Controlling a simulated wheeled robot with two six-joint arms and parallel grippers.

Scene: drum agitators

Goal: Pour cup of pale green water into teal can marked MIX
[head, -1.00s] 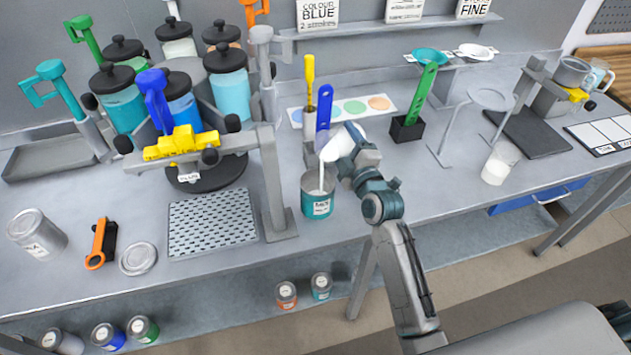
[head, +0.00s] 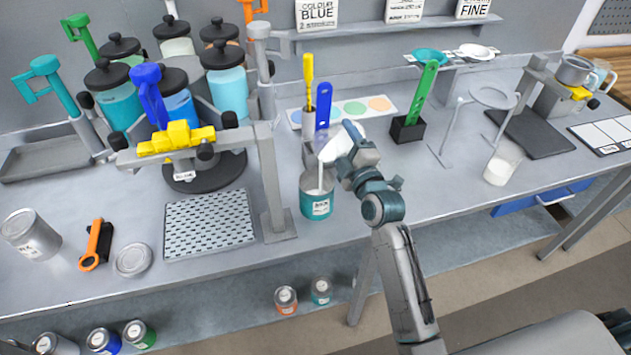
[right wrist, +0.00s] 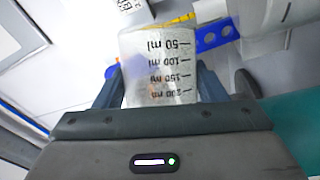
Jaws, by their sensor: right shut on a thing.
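My right gripper (head: 352,146) is shut on a clear measuring cup (head: 337,149), just above and right of the teal can (head: 317,203). The cup is tipped to the left, and a pale, nearly white stream (head: 320,177) runs from its lip down into the can. The can stands upright near the bench's front edge with a white label facing me; its lettering is too small to read surely. In the right wrist view the cup (right wrist: 158,65) sits between the fingers, its millilitre marks upside down. How much liquid is left in it I cannot tell. My left gripper is out of view.
A grey post (head: 272,185) stands close left of the can, beside a perforated plate (head: 209,224). A black block with a green-handled tool (head: 407,129) is behind right. The bench between is clear.

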